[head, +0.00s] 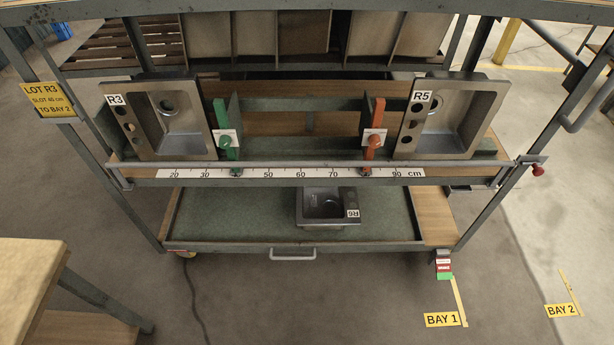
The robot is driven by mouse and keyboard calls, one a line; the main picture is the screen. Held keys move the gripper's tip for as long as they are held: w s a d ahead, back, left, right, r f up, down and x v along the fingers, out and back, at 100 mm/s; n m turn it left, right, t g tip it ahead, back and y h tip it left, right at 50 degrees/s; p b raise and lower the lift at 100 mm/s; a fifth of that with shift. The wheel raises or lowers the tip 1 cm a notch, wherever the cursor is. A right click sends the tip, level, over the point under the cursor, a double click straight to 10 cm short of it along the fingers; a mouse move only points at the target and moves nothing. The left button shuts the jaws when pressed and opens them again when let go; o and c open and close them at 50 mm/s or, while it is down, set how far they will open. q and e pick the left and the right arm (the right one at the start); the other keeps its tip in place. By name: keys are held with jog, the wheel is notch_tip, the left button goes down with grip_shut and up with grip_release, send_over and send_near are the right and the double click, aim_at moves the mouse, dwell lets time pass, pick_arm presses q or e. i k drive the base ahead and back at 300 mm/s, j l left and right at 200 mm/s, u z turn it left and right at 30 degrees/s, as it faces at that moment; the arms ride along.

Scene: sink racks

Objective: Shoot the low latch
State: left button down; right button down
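A red knob (537,171) sits on a small metal fitting (528,160) at the right end of the rack's front rail (310,165). It looks like a latch, but I cannot tell whether its bolt is in or out. Lower down, the green-lined drawer tray (250,225) has a pale pull handle (293,254) at its front. No separate latch on the tray is clear to me. Neither of my grippers is in view.
Sinks R3 (145,135) and R5 (410,125) lean in the rack, with green (221,125) and orange (376,130) dividers between them. A small sink R6 (327,205) lies in the tray. A table (35,275) stands front left.

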aim_at(537, 171)
jog(key=k+j+z, duration=0.1)
jog(key=z, duration=1.35)
jog(key=l+u, duration=0.1)
jog(key=u, duration=1.35)
jog(key=z, duration=1.45)
jog(key=i+l+u, duration=0.1)
jog(key=i+l, duration=0.45)
jog(key=l, duration=0.2)
jog(key=i+l+u, duration=0.15)
jog(key=i+l, duration=0.35)
jog(key=l, duration=0.25)
jog(key=u, duration=0.05)
